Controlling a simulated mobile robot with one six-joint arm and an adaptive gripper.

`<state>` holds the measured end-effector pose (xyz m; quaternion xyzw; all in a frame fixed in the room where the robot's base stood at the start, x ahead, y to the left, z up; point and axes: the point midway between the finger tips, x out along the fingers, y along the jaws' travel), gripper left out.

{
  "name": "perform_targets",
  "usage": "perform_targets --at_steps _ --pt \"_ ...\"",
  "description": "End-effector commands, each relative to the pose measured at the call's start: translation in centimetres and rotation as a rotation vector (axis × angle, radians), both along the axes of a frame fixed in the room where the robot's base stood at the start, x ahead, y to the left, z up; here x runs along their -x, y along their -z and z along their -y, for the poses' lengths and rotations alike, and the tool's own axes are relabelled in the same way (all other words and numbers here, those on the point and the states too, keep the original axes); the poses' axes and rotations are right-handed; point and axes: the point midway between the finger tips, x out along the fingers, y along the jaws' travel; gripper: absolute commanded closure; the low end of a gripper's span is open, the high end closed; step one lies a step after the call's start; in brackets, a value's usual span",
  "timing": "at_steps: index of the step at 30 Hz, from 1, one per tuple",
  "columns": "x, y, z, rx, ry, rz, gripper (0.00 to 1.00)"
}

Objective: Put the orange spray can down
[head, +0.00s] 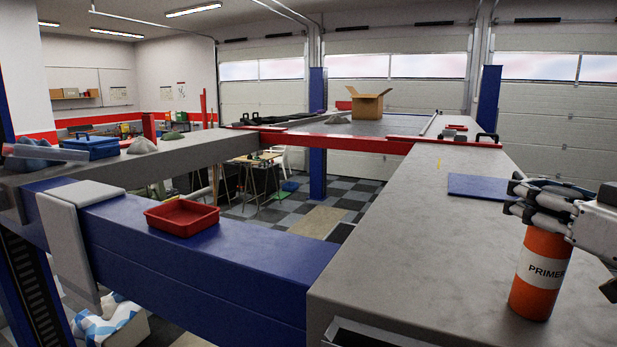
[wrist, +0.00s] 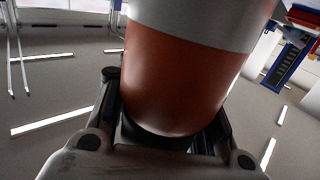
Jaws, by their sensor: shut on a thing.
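The orange spray can (head: 540,272) has a white band reading PRIMER and is upright at the right of the head view. My gripper (head: 535,205) is shut on its upper part, hiding the top. The can's lower end shows over the grey worktop (head: 420,240); I cannot tell whether it touches the surface or hangs just above it. In the wrist view the can (wrist: 185,80) fills the middle, between the fingers of my gripper (wrist: 165,130).
A blue mat (head: 482,187) lies behind the can. Left of it the grey worktop is largely bare. A red tray (head: 182,216) sits on the blue beam. An open cardboard box (head: 367,104) and a blue toolbox (head: 90,147) stand farther back.

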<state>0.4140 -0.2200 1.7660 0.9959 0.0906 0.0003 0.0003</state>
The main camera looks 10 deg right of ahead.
Motion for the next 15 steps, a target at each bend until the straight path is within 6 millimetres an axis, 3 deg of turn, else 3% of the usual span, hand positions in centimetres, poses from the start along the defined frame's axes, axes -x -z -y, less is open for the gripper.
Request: perform_targets --at_steps 2,3,15 --pt "0.00 0.16 -0.01 0.000 0.000 0.001 1.00" --pt "0.00 0.25 0.00 0.000 0.000 0.000 0.77" --pt "0.00 0.21 0.01 0.000 0.000 -0.001 0.50"
